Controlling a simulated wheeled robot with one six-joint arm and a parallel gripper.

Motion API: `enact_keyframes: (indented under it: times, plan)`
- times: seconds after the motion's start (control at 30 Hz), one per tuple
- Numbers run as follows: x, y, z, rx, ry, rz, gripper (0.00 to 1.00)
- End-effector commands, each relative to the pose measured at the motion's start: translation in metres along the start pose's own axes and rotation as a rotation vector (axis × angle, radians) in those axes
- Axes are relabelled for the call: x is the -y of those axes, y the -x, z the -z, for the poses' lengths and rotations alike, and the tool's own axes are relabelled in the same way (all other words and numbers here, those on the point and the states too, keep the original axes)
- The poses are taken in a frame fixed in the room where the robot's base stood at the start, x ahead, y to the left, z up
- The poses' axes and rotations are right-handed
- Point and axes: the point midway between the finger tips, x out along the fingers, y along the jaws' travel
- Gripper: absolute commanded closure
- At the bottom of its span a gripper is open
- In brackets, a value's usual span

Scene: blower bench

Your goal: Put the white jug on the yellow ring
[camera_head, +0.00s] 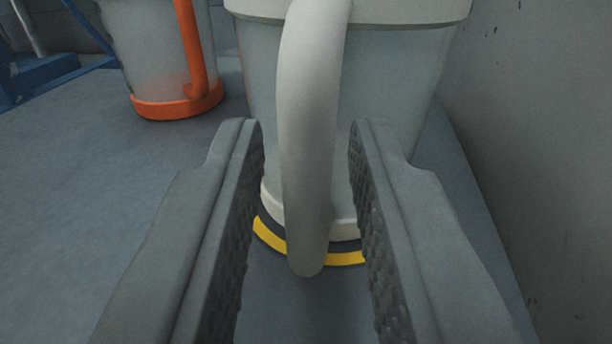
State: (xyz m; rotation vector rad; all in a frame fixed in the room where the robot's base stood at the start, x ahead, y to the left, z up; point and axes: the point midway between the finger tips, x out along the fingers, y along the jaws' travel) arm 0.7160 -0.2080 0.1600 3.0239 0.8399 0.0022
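The white jug (395,85) stands upright in front of my gripper, with a clear body and a white rim, base and handle. Its base is on or just over the yellow ring (270,238), whose near edge shows around the base; the far part is hidden. The jug's handle (308,140) hangs toward me between the fingers. My gripper (310,150) is open, with a finger on each side of the handle. Gaps show between the handle and both fingers, so it does not look gripped.
A second jug with an orange base and handle (190,60) stands at the back left. A blue metal frame (45,75) is at the far left. A grey wall (540,130) runs close along the right. The grey surface (90,200) at left is clear.

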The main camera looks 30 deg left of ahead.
Motion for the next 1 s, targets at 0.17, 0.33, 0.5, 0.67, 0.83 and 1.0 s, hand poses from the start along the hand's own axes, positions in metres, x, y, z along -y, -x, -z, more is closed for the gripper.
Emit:
enact_keyframes:
  times: [0.17,0.33,0.5,0.67,0.83,1.0]
  plan:
    - [0.000,0.000,0.000,0.000,0.000,0.000,0.69]
    - [0.000,0.000,0.002,0.000,0.001,0.000,0.69]
    - [-0.001,0.013,0.002,0.000,-0.001,-0.003,0.69]
    - [-0.001,0.040,0.002,0.000,-0.001,-0.004,0.69]
    - [-0.001,0.070,0.002,0.000,-0.001,-0.003,0.69]
    - [-0.001,0.096,0.002,0.000,-0.001,-0.003,0.69]
